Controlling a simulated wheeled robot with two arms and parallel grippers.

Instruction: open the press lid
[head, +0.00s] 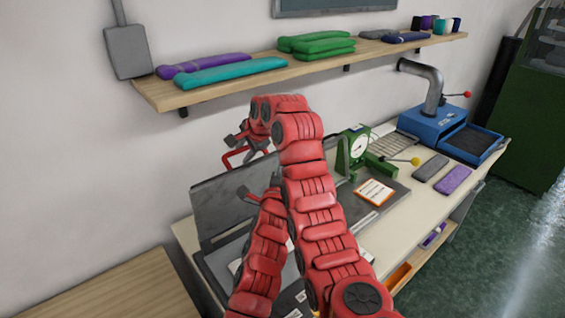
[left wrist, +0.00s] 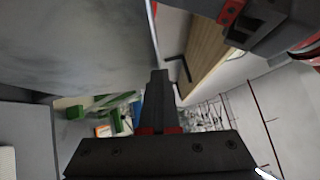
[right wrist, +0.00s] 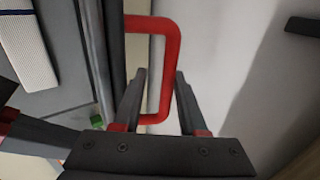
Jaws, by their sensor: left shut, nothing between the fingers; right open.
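The press lid (head: 222,200) is a grey panel standing steeply raised from the press base (head: 207,268) on the bench. Its red loop handle (head: 237,160) is at the lid's upper edge. In the right wrist view the handle (right wrist: 170,60) passes between the fingers of my right gripper (right wrist: 160,76), which is open; contact is unclear. This gripper (head: 240,136) is at the handle in the head view. My left gripper (left wrist: 158,74) is shut and empty, low beside the lid's face (left wrist: 80,40). In the head view it (head: 248,192) is partly hidden by my arms.
A wooden wall shelf (head: 200,92) with folded knits runs above. A green device with a dial (head: 357,148), an orange-edged card (head: 375,191) and a blue machine (head: 440,125) stand to the right on the bench. A white knitted piece (right wrist: 28,45) lies on a grey plate.

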